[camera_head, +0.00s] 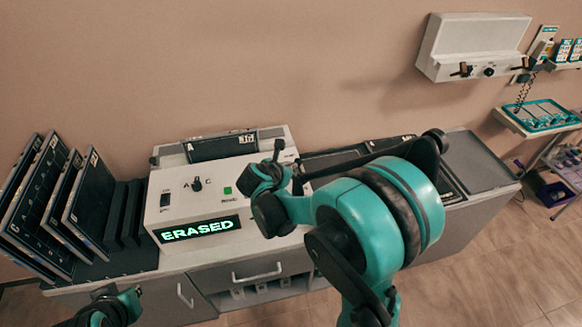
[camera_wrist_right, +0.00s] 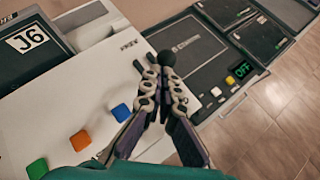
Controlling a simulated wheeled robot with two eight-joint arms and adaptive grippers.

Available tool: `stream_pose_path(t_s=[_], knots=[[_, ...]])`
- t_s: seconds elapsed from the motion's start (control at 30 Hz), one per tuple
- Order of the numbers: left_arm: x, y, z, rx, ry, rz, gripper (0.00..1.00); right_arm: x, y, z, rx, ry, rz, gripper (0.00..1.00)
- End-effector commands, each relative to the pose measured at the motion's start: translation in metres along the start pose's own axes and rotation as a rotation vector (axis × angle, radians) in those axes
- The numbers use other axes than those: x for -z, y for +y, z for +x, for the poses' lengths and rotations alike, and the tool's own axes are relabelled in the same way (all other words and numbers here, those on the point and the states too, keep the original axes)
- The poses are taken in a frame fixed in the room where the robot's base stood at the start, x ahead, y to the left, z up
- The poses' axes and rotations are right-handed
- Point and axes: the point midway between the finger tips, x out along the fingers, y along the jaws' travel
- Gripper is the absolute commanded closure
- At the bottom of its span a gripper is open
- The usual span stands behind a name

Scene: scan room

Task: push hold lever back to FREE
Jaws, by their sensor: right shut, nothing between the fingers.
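The hold lever shows as a black ball knob (camera_wrist_right: 166,58) in the right wrist view, just beyond my right fingertips. Whether they touch it I cannot tell. Its shaft is mostly hidden by the fingers. A small label, apparently FREE, is printed on the white housing left of the knob. My right gripper (camera_wrist_right: 162,82) is shut and empty, over the right edge of the white reader (camera_head: 160,205).
The reader's display (camera_head: 200,229) reads ERASED. Dark cassettes (camera_head: 60,200) stand in a rack at left. Orange (camera_wrist_right: 81,141) and blue (camera_wrist_right: 121,112) buttons lie left of my fingers.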

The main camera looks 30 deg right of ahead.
Motion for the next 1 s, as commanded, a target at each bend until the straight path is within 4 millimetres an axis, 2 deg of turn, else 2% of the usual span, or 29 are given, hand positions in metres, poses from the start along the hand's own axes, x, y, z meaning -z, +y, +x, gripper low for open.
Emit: stream_pose_path(t_s=[0.47,0.7,1.0], knots=[[0.014,0.000,-0.020,0.000,0.000,0.000,1.00,-0.019,0.016,0.005,0.102,0.143,-0.098,1.00],[0.022,0.000,-0.031,0.000,0.000,0.000,1.00,-0.031,0.032,0.016,0.211,0.301,-0.208,1.00],[0.026,0.000,-0.036,0.000,0.000,0.000,1.00,-0.039,0.049,0.031,0.327,0.468,-0.325,1.00]])
